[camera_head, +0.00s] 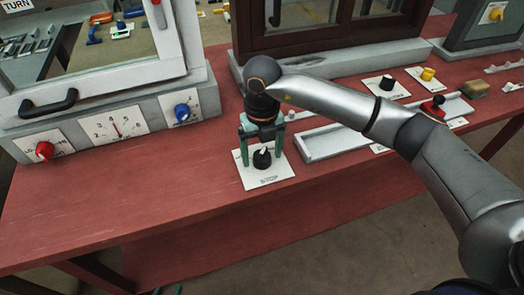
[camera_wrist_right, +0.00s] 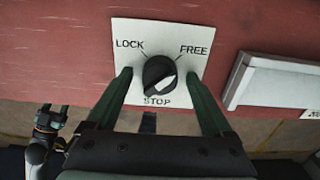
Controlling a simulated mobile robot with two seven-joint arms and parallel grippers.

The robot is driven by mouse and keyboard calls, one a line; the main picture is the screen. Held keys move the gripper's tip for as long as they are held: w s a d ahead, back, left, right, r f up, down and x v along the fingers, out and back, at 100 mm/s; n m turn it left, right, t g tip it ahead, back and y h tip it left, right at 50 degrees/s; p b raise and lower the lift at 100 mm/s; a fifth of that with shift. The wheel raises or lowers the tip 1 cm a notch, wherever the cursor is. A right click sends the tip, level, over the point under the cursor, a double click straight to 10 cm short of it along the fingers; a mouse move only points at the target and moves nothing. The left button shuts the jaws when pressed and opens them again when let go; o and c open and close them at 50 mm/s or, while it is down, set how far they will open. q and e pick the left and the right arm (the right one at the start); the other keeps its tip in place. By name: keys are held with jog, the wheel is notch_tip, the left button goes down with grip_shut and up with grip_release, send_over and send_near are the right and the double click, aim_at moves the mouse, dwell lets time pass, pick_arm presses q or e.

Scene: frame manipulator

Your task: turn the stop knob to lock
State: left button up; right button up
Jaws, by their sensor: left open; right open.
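The stop knob (camera_head: 262,159) is black with a white mark and sits on a white plate (camera_head: 268,178) on the red table. In the right wrist view the knob (camera_wrist_right: 159,74) stands between the printed words LOCK at upper left and FREE at upper right, with STOP below. Its white mark lies on its lower side; its exact setting is hard to tell. My right gripper (camera_head: 262,140) is open above the plate, its green fingers on either side of the knob with gaps. My left gripper (camera_head: 167,290) barely shows at the bottom edge; it also shows in the right wrist view (camera_wrist_right: 50,110), open and empty.
A white-framed window unit with a red knob (camera_head: 44,150), a dial (camera_head: 115,128) and a blue knob (camera_head: 182,112) stands at left. A pale tray (camera_head: 330,145) lies right of the stop plate. Black (camera_head: 386,83) and yellow (camera_head: 428,74) knobs stand further right. The table's front is clear.

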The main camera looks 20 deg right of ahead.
jog(key=shift+c, duration=0.3)
grip_shut()
dwell(0.4)
